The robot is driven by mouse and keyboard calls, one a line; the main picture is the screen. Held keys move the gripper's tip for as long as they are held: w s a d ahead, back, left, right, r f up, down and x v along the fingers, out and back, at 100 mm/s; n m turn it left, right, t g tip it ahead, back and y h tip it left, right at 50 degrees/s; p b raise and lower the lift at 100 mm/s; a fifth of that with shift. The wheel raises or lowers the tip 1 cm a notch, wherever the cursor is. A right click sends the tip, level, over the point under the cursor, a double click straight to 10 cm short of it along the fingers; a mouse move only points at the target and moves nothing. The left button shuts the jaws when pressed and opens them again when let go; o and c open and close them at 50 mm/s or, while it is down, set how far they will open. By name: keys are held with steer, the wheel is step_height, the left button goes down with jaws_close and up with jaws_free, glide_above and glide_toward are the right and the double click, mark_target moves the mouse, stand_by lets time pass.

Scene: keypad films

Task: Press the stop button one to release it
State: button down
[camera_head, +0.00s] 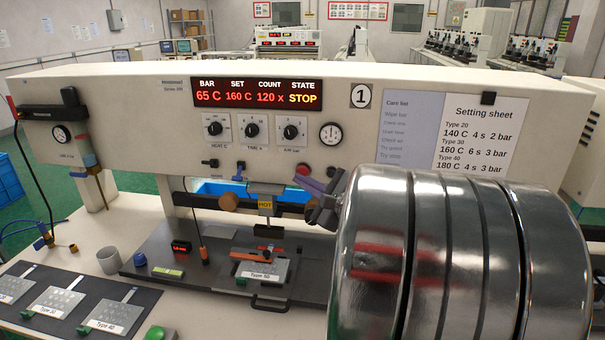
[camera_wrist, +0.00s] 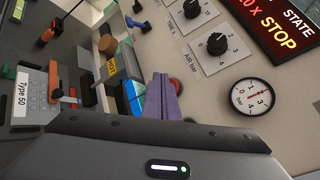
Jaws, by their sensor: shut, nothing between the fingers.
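The fingers also show in the wrist view (camera_wrist: 163,76). I cannot tell whether they touch the button. The machine's display (camera_head: 258,95) reads STOP under STATE.
A round gauge (camera_head: 330,134) is above the button, and black dials (camera_head: 291,130) are to its left. A part marked HOT (camera_head: 266,205) hangs over the dark work plate (camera_head: 160,262). A setting sheet (camera_head: 483,140) is on the panel at right. My silver arm hides the lower right.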

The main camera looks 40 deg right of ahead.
steer(key=shift+d, duration=0.15)
steer(key=shift+w+d, duration=0.2)
steer(key=shift+w+d, duration=0.25)
steer(key=shift+d, duration=0.15)
stand_by(1.1)
steer(key=shift+a, duration=0.1)
steer(key=shift+s+a, duration=0.55)
steer(key=shift+a, duration=0.05)
stand_by(0.4)
steer(key=shift+s+a, duration=0.75)
steer(key=shift+a, duration=0.25)
steer(key=shift+s+a, duration=0.75)
steer(key=shift+a, duration=0.25)
